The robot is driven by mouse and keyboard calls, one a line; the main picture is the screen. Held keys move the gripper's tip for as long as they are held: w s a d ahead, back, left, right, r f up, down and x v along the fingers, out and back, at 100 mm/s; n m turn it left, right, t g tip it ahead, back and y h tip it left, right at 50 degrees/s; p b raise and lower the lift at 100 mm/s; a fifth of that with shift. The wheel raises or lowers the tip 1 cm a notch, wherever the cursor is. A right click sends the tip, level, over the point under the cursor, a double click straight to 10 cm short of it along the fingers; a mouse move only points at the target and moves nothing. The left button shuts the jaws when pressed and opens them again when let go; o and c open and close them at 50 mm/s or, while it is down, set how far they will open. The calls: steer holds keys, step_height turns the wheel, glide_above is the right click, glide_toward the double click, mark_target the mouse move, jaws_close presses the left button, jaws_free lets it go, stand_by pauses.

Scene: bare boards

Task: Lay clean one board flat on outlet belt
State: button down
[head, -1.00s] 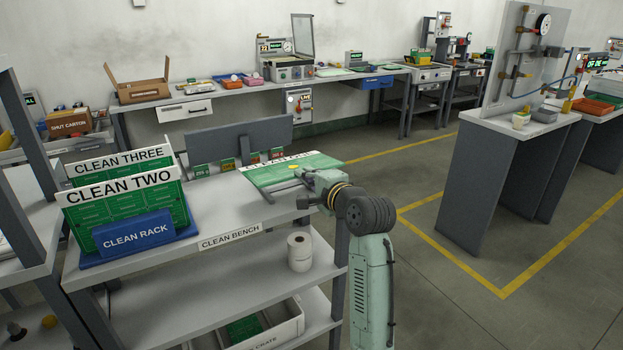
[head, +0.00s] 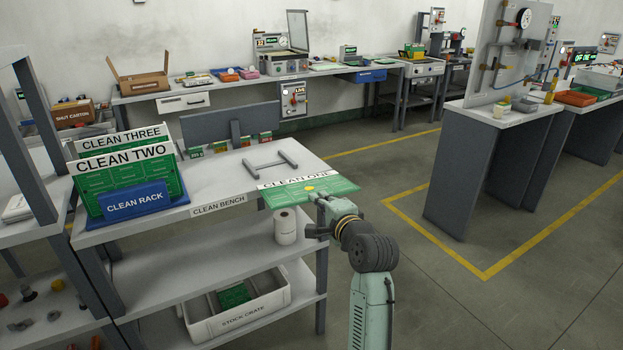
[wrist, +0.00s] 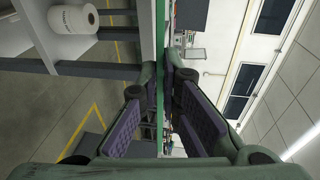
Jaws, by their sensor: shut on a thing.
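The green board labelled CLEAN ONE (head: 312,192) is held roughly level at the right end of the clean bench (head: 228,172), partly past its front edge. My gripper (head: 322,202) is shut on the board's near edge. In the wrist view the board shows edge-on as a thin green strip (wrist: 160,75) between the finger pads of my gripper (wrist: 160,95). I cannot tell whether the board touches the bench top. No outlet belt can be made out in these views.
A grey H-shaped rest (head: 271,161) stands empty on the bench. The blue clean rack (head: 137,200) holds boards CLEAN TWO and CLEAN THREE at the left. A paper roll (head: 285,227) and the stock crate (head: 235,303) are on lower shelves. Open floor lies to the right.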

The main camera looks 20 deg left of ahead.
steer(key=s+d+f+m+t+h, duration=0.1)
steer(key=s+d+f+m+h, duration=0.1)
steer(key=d+f, duration=0.6)
steer(key=s+d+f+m+t+h, duration=0.2)
steer(key=d+f, duration=0.6)
steer(key=f, duration=1.2)
steer(key=s+d+f+m+t+h, duration=0.1)
steer(key=s+d+f+m+h, duration=0.3)
steer(key=f, duration=1.1)
steer(key=d+h, duration=0.3)
steer(key=d, duration=0.2)
steer(key=shift+m+t, duration=0.4)
steer(key=shift+w+d, duration=0.1)
